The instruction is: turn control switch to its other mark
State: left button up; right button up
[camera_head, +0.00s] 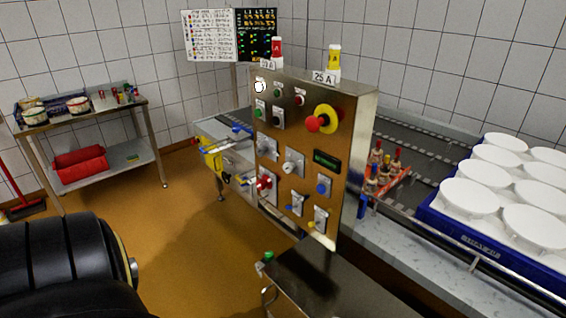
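A steel control panel (345,110) stands upright near the middle of the view. Its front carries several switches and knobs, including a pale rotary knob (292,163), a grey one (267,146), a red one (265,184) and a blue one (323,186). Lower down are another blue-marked switch (297,203) and a yellow-marked one (319,218). I cannot tell which is the control switch, and the marks are too small to read. A black link of my arm fills the lower left, apart from the panel. Neither gripper is in view.
A red mushroom button on a yellow disc (325,118) juts from the panel. A dark-topped bench (318,277) stands in front of it. A conveyor (420,145) and blue crate (440,214) of white moulds lie right. Open floor (185,235) lies left of the panel.

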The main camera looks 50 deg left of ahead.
aim_at(288, 167)
jog(key=u, duration=1.4)
jog(key=i, duration=0.1)
jog(key=u, duration=0.1)
